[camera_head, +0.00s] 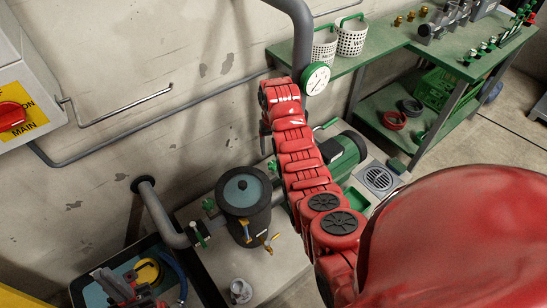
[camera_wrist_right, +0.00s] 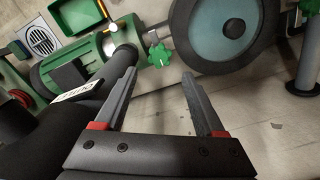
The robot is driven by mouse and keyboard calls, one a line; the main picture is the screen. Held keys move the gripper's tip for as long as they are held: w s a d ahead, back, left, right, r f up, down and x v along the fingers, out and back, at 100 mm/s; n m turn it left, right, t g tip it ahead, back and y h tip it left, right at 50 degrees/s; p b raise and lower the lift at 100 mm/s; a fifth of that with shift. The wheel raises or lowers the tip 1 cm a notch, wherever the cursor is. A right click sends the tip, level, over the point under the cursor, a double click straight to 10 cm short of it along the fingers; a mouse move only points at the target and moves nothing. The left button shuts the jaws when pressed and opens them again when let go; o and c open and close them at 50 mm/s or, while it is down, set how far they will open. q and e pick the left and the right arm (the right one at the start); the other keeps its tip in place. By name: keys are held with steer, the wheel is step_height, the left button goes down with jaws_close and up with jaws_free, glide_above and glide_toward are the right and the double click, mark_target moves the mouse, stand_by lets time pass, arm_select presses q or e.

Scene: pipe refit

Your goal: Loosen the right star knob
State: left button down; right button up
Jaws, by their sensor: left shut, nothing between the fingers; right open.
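The right star knob (camera_wrist_right: 160,54) is green and shows in the right wrist view between the green motor (camera_wrist_right: 90,60) and the round vessel (camera_wrist_right: 226,28). My right gripper (camera_wrist_right: 165,80) is open and empty, with the knob beyond and between its fingertips, apart from them. A second green knob (camera_wrist_right: 276,124) shows small at the right of the wrist view. My left gripper (camera_head: 122,287) is shut and empty at the lower left, over the tray.
A dark tray (camera_head: 78,290) with a yellow and a blue item lies at the lower left. A grey pipe (camera_head: 160,218) meets the vessel from the left. The pump motor (camera_head: 345,150) and a drain grate (camera_head: 378,179) are right of my arm. A green bench (camera_head: 395,42) stands behind.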

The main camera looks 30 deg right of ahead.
step_height(320, 180, up, 10)
steer(key=p, duration=0.5)
steer(key=shift+f, duration=0.2)
